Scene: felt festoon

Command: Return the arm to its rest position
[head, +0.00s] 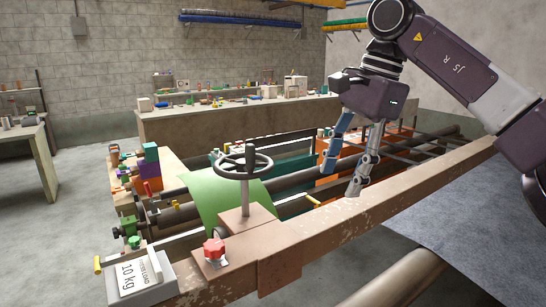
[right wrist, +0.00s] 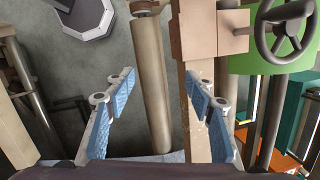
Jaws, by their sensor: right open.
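My right gripper (head: 341,181) is open with nothing between its fingers. It points down above the brown beam (head: 400,190) of the machine, to the right of the handwheel (head: 245,165). In the right wrist view its two blue-padded fingers (right wrist: 160,84) stand wide apart, with a pale roller (right wrist: 152,85) and part of the beam (right wrist: 198,140) below. The arm reaches in from the right in the head view. My left gripper is not in view.
A red knob (head: 214,251) and a 10 kg weight block (head: 140,276) sit at the beam's near left end. A green felt sheet (head: 215,197) lies over the rollers behind the handwheel. A long bench (head: 200,125) stands behind. The floor at left is clear.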

